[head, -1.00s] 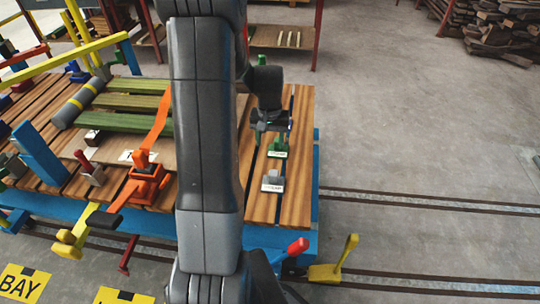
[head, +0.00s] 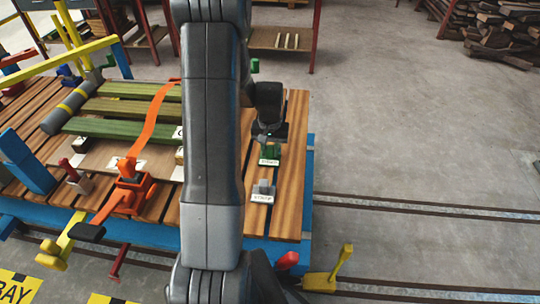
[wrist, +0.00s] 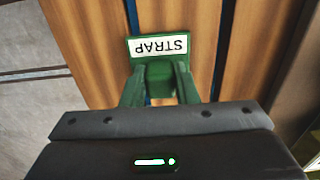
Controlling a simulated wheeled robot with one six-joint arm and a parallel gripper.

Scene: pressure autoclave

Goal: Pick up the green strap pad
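The green strap pad (head: 270,153) sits on the wooden slats of the blue-framed table, right of my arm. Its white label reads STRAP upside down in the wrist view, where the pad's raised block (wrist: 161,75) is at the upper middle. My gripper (head: 270,144) points down at the pad, with its fingertips low around the block. In the wrist view, two green-looking prongs flank the block closely, seemingly my fingers. I cannot tell whether they press on it.
A grey labelled pad (head: 262,189) lies just in front of the green one. An orange clamp and strap (head: 130,190) are left of my arm. Yellow (head: 330,272) and red levers stand at the table's front. The floor to the right is mostly clear.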

